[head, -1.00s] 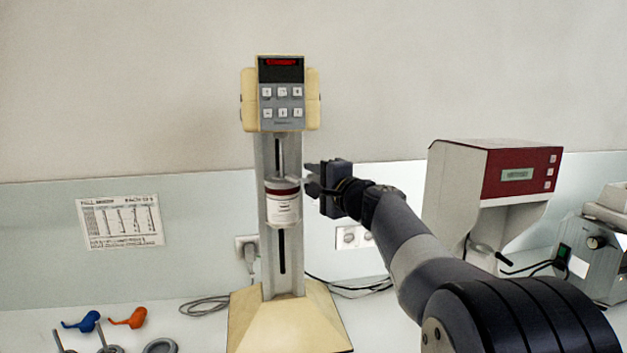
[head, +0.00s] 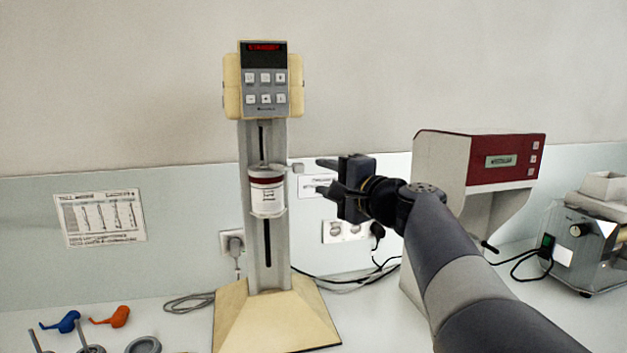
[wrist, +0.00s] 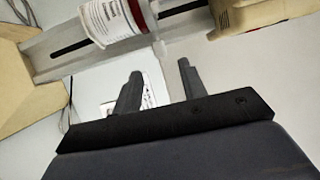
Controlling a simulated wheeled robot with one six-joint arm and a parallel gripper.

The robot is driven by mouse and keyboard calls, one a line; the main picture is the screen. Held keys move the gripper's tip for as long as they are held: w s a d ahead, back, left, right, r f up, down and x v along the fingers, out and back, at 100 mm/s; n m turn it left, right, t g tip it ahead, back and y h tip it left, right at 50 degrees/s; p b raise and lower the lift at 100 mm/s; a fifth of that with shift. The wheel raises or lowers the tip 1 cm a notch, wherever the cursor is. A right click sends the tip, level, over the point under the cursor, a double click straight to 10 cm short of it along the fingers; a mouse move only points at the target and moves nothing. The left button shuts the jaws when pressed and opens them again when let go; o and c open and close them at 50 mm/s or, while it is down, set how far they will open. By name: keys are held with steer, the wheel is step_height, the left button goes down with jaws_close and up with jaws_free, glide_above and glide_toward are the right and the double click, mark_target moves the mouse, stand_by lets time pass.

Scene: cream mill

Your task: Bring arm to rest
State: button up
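My gripper (head: 322,176) is open and empty, to the right of the cream mixing stand (head: 277,318). A gap of bare wall shows between its fingertips and the stand. In the wrist view my gripper's two fingers (wrist: 158,80) are spread apart with nothing between them. A white jar (head: 268,197) with a dark red band is on the stand's column, and it also shows in the wrist view (wrist: 108,20). My arm reaches in from the lower right.
A red and white machine (head: 500,162) stands behind my arm at the right, with a grey device (head: 585,240) beyond it. Blue (head: 62,321) and orange (head: 110,316) scoop-like pieces lie at the lower left. Cables (head: 345,280) run along the bench behind the stand.

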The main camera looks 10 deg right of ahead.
mark_target(297, 163)
steer(key=shift+s+d, duration=0.2)
steer(key=shift+s, duration=0.25)
steer(key=p+x, duration=0.3)
steer(key=x, duration=0.7)
steer(key=shift+w, duration=0.2)
steer(key=shift+w+a+r+p, duration=0.15)
steer(key=shift+w+r+p, duration=0.2)
steer(key=shift+p, duration=0.3)
steer(key=shift+s+r, duration=0.15)
